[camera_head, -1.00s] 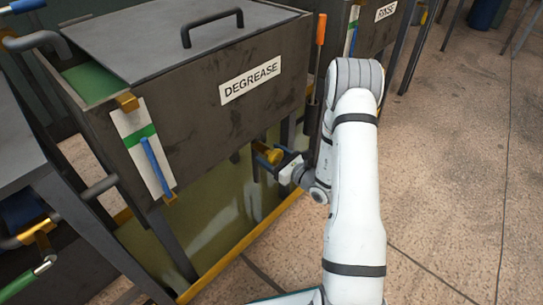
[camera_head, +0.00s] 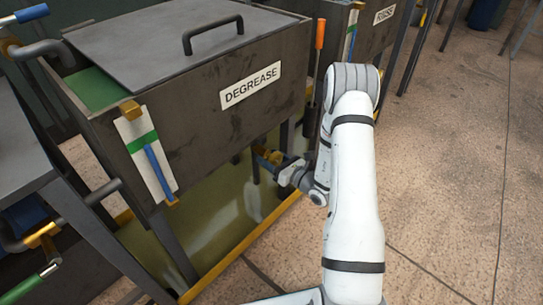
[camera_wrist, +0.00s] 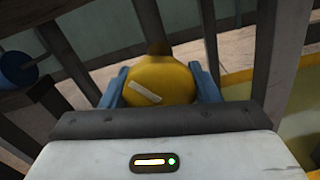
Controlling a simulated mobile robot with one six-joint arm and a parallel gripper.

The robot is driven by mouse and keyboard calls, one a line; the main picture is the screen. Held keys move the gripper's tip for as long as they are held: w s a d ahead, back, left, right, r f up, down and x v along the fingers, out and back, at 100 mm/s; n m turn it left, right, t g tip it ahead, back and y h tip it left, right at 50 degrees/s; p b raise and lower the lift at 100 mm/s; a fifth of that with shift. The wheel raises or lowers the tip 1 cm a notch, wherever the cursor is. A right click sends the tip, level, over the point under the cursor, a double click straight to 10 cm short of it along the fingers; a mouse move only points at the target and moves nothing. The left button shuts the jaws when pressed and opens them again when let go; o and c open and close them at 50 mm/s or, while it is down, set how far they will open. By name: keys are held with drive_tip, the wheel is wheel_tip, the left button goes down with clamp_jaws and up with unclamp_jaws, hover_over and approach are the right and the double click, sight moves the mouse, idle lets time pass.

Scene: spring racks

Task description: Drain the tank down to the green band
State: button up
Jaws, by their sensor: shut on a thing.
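The dark tank labelled DEGREASE (camera_head: 205,120) stands on legs, partly covered by a grey lid with a handle (camera_head: 213,30). Green liquid (camera_head: 95,88) shows at its open left end. A white gauge board (camera_head: 131,127) on its front carries a green band (camera_head: 142,142) and a slanting blue column (camera_head: 159,172). The column's top appears at the band's lower edge. A round yellow valve knob (camera_wrist: 160,84) with a white mark sits under the tank. My gripper (camera_wrist: 160,90) is shut on this knob, one blue finger on each side.
A yellow-rimmed sump (camera_head: 240,246) with murky liquid lies below the tank. Tank legs (camera_head: 168,243) stand close to my arm. A RINSE tank (camera_head: 375,30) is behind, and an orange-handled tool (camera_head: 320,36) hangs between them. The floor at right is clear.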

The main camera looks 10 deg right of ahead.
sight(278, 163)
drive_tip(key=m+p, duration=0.2)
drive_tip(key=m, duration=0.1)
drive_tip(key=shift+r, duration=0.15)
drive_tip(key=shift+m+p, duration=1.15)
drive_tip(key=shift+m, duration=0.85)
drive_tip(key=o, duration=1)
drive_tip(key=shift+c, duration=0.2)
drive_tip(key=p+v, duration=0.1)
drive_tip(key=v, duration=0.7)
drive_tip(key=shift+p, duration=0.3)
